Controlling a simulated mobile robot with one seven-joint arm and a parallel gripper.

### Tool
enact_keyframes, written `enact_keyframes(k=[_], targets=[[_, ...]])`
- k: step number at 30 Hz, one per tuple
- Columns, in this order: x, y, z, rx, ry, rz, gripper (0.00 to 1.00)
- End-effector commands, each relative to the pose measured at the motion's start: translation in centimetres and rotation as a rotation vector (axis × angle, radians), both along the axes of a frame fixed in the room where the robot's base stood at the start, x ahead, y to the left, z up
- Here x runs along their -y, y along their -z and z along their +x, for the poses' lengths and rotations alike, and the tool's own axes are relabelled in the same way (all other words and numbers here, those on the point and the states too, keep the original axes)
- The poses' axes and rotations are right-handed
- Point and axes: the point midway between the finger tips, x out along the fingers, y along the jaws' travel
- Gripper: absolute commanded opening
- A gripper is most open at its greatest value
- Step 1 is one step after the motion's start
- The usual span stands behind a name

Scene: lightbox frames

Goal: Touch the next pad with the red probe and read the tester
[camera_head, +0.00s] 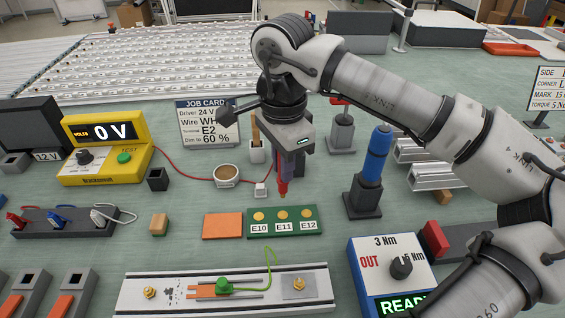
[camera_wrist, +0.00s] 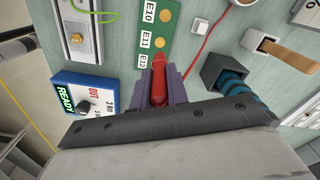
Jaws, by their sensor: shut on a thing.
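My gripper (camera_head: 283,172) is shut on the red probe (camera_head: 283,184), which points down over the green pad board (camera_head: 254,234). The board has three gold pads, labelled E10 (camera_head: 258,217), E11 (camera_head: 282,214) and E12 (camera_head: 306,213). In the head view the probe tip shows just above the E11 pad. In the wrist view the red probe (camera_wrist: 158,85) hides the E12 pad, beside the E12 label (camera_wrist: 143,62). Its tip looks apart from the board. The yellow tester (camera_head: 105,150) reads 0 V, in volts. Its green TEST button (camera_head: 123,157) faces up.
A red lead (camera_head: 195,178) runs from the tester towards a small white block (camera_head: 261,190). A blue-handled tool in a dark stand (camera_head: 362,203) is right of the board. An orange block (camera_head: 222,226) lies left.

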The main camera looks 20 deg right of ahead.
Motion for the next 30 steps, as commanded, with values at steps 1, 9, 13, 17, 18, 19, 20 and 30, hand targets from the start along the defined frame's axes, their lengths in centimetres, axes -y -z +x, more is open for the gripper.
enact_keyframes(k=[1,9,13,17,18,19,20,30], targets=[[0.0,0.5,0.0,0.000,0.000,0.001,0.00],[0.0,2.8,0.0,-0.001,-0.001,0.001,0.00],[0.0,4.0,0.0,-0.001,-0.001,0.001,0.00],[0.0,4.7,0.0,-0.001,-0.001,0.000,0.00],[0.0,4.8,0.0,-0.001,-0.001,0.000,0.00],[0.0,4.9,0.0,-0.001,-0.001,0.000,0.00],[0.0,4.9,0.0,-0.001,-0.001,0.000,0.00],[0.0,4.8,0.0,0.000,0.000,0.000,0.00]])
